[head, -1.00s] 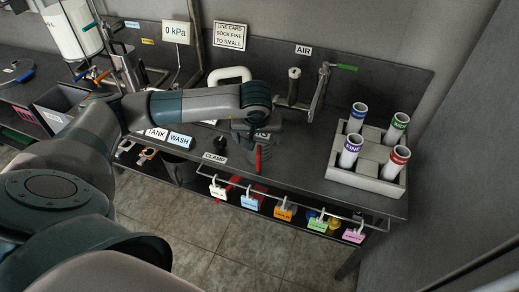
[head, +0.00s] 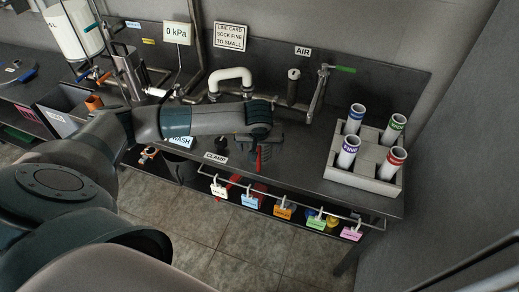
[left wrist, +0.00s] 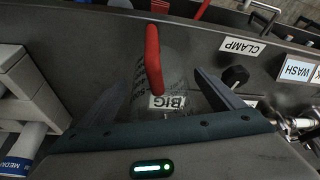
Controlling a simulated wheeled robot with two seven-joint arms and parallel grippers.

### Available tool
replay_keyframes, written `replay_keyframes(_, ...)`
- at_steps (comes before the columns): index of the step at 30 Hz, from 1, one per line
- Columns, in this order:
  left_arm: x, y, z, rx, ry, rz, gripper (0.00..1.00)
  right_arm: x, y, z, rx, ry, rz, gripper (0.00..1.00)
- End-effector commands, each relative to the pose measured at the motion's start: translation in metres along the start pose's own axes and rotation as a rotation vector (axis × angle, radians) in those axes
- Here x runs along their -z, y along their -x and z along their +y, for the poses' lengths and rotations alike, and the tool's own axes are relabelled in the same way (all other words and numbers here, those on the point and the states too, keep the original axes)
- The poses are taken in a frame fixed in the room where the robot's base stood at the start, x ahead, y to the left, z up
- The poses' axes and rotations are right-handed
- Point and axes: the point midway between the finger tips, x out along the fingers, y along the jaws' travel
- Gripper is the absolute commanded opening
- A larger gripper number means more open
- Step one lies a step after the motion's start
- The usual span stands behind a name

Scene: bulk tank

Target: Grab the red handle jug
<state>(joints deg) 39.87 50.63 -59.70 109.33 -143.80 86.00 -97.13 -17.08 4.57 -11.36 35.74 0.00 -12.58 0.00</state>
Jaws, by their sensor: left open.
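The red handle jug (left wrist: 168,88) is a clear vessel with a red upright handle and a BIG label, standing on the dark bench in the left wrist view. My left gripper (left wrist: 162,82) is open, with one finger on each side of the jug's body and the handle pointing away from the palm. I cannot tell whether the fingers touch it. In the head view, the red handle (head: 265,153) shows near the bench's front edge beside my left gripper (head: 268,138); my arm hides most of the jug. My right gripper is not in view.
A grey rack (head: 364,174) with several labelled tubes stands to the right. A black knob (left wrist: 235,75) and the CLAMP label (left wrist: 242,46) are close beside the gripper. A front rail (head: 300,212) carries several coloured tags. Pipes and a green-handled valve (head: 342,70) stand behind.

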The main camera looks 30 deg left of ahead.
Motion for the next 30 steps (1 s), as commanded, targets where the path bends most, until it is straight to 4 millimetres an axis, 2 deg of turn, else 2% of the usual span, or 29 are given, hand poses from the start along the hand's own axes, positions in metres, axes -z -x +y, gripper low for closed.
replay_keyframes(6, 0.000, 0.000, 0.000, 0.000, 0.000, 0.000, 0.87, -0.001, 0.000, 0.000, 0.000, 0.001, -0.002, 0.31)
replay_keyframes(8, 0.000, 0.000, 0.000, 0.000, 0.000, 0.000, 0.75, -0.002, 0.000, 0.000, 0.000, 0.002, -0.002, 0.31)
replay_keyframes(12, 0.000, 0.000, 0.000, 0.000, 0.000, 0.000, 0.42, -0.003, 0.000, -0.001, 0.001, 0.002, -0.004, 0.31)
replay_keyframes(23, 0.001, 0.002, 0.000, -0.001, 0.001, 0.001, 0.42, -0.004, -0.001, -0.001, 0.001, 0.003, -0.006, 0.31)
replay_keyframes(30, 0.008, 0.018, 0.001, -0.002, 0.001, 0.003, 0.42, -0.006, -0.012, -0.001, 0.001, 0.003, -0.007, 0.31)
